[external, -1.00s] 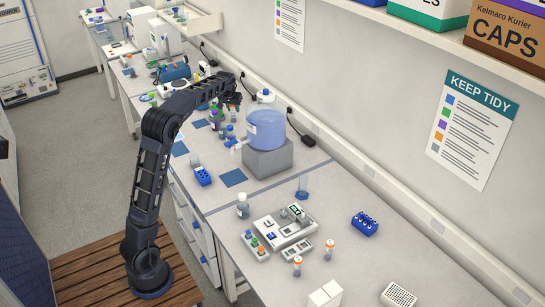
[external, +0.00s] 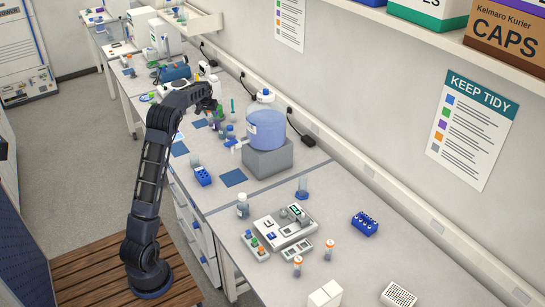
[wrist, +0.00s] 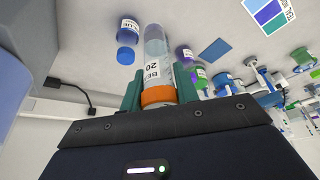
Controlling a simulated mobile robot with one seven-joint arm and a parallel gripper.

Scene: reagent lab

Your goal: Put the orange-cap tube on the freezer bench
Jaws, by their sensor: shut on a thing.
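An orange-cap tube (wrist: 155,65) with a clear body and a printed label is in the wrist view, its orange cap toward me. My gripper (wrist: 159,78) is shut on it, with one green finger on each side. In the external view my gripper (external: 212,104) is over the far part of the long bench, beyond the big blue carboy; the tube cannot be made out there. Two other orange-capped tubes (external: 298,266) (external: 329,250) stand on the near bench. I cannot tell which surface is the freezer bench.
A blue carboy (external: 266,128) stands on a grey block (external: 267,158). Small bottles (external: 230,132) crowd the bench near my gripper. A balance-like device (external: 285,226) and a blue rack (external: 365,223) are on the near bench. Another bench (external: 100,22) is at the back left.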

